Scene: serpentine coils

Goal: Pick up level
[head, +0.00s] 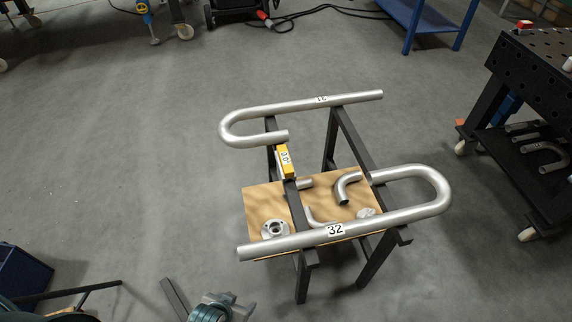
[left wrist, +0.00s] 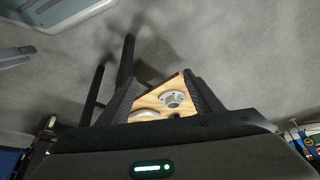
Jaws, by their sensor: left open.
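The level (head: 286,163) is a short yellow bar with a white display face. In the head view it sits on the left dark beam of the trestle (head: 298,205), between the two bent pipes. My left gripper (head: 170,291) shows only in part at the bottom edge, apart from the level and lower left of it. In the left wrist view its two dark fingers (left wrist: 160,80) stand apart with nothing held between them. The level cannot be made out in that view. My right gripper cannot be made out.
A bent pipe marked 31 (head: 345,99) and one marked 32 (head: 290,241) rest across the trestle. Below, a wooden board (head: 258,203) carries pipe elbows and a flange (head: 275,229), also in the left wrist view (left wrist: 172,98). A dark perforated table (head: 540,60) stands right.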

